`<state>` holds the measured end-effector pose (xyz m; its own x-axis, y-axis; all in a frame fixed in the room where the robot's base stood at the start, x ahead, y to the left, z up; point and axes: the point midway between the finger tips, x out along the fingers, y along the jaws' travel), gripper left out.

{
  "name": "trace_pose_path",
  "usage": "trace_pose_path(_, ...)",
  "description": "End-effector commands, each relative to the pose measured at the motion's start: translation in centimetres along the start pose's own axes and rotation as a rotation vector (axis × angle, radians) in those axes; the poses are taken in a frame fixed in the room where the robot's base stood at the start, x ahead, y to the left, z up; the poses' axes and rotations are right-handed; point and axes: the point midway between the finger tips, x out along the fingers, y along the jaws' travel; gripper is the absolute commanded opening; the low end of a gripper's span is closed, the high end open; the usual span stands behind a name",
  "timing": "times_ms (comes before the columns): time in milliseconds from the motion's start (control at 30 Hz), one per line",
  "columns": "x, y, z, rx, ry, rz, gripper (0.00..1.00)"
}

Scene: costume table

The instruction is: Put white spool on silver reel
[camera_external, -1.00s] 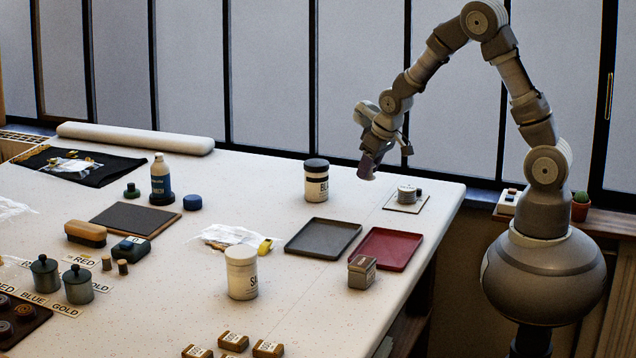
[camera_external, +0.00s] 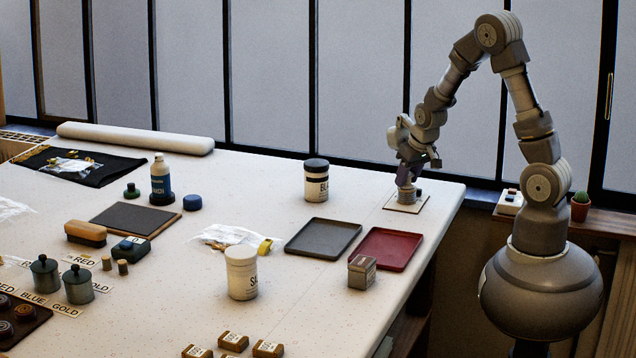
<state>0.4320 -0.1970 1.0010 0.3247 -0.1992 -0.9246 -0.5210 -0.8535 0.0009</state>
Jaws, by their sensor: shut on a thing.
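The silver reel (camera_external: 407,197) is a short grey cylinder on a small pale square card (camera_external: 391,204) at the table's right back. A smaller cylinder stands at its right side. My gripper (camera_external: 405,183) points down right above the reel. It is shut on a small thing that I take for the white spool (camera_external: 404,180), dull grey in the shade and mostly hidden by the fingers. The spool is at the reel's top; whether it touches the reel cannot be told.
A dark grey tray (camera_external: 323,239) and a red tray (camera_external: 390,249) lie in front. A black-lidded jar (camera_external: 316,181) stands to the left, a white jar (camera_external: 241,273) and a small tin (camera_external: 362,272) nearer. The table's right edge is close to the card.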

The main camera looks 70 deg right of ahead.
Motion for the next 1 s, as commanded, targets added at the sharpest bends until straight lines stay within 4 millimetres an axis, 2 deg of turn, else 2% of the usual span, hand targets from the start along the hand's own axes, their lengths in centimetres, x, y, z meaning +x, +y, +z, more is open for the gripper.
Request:
trace_pose_path(233, 0.2, 0.0, 0.1, -0.001, 0.001, 0.0, 0.11)
trace_pose_path(267, 0.2, 0.0, 0.1, -0.001, 0.001, 0.0, 0.41)
trace_pose_path(367, 0.1, 0.0, 0.1, -0.001, 0.0, 0.0, 0.64)
trace_pose_path(633, 0.1, 0.0, 0.0, -0.001, 0.001, 0.0, 0.65)
trace_pose_path(733, -0.5, 0.0, -0.2, -0.001, 0.001, 0.0, 0.65)
trace_pose_path(867, -3.0, -0.1, -0.3, -0.004, 0.004, -0.001, 0.65)
trace_pose_path(1000, -6.6, -0.1, -0.3, -0.003, 0.004, -0.002, 0.65)
